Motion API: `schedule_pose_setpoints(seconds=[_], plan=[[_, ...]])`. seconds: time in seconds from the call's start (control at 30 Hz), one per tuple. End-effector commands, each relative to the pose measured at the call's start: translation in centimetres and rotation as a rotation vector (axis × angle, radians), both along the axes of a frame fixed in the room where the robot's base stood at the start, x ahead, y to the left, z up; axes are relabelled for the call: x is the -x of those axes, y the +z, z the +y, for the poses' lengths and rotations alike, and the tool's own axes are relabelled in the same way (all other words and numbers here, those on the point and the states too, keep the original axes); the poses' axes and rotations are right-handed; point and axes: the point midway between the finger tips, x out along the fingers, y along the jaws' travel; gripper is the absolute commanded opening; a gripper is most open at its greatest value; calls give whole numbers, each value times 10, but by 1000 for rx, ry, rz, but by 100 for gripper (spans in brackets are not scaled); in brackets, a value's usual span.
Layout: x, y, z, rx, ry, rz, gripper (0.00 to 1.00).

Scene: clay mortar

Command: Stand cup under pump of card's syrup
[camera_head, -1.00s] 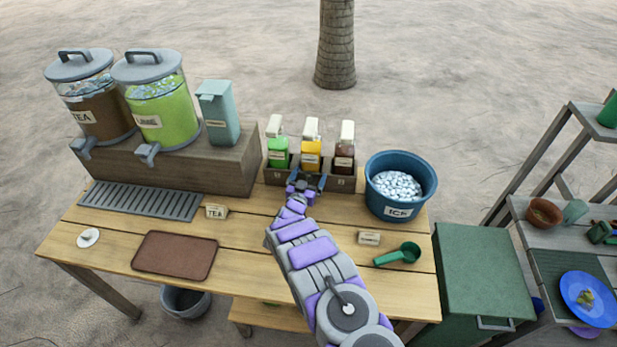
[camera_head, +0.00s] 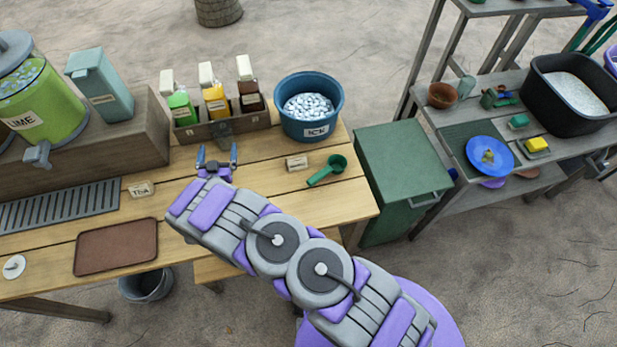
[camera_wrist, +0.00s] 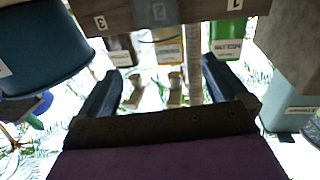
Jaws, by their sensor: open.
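A translucent grey cup (camera_head: 222,132) stands on the table in front of the middle of the syrup rack (camera_head: 190,133), below the yellow bottle. The rack holds a green syrup bottle (camera_head: 181,108), a yellow syrup bottle (camera_head: 215,102) and a brown syrup bottle (camera_head: 251,97), each with a white pump top. My gripper (camera_head: 217,152) is open and empty, just in front of the cup and apart from it. In the wrist view, my open gripper (camera_wrist: 160,70) points toward the rack (camera_wrist: 195,10). A small card (camera_head: 297,163) lies at the right; its writing is too small to read.
A blue ice tub (camera_head: 309,127) stands right of the rack. A green scoop (camera_head: 328,171), a brown tray (camera_head: 115,246), a TEA card (camera_head: 140,189) and a drip grate (camera_head: 60,205) lie on the table. A wooden riser with dispensers stands left. A green cabinet (camera_head: 400,165) is at right.

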Motion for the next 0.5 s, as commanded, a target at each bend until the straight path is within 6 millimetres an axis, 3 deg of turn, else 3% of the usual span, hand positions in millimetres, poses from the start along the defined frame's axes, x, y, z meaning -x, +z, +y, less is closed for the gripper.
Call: schedule_pose_setpoints(seconds=[0.27,0.5], plan=[[-12,12,0,-16,7,35,100],[-51,59,-15,-71,47,229,100]])
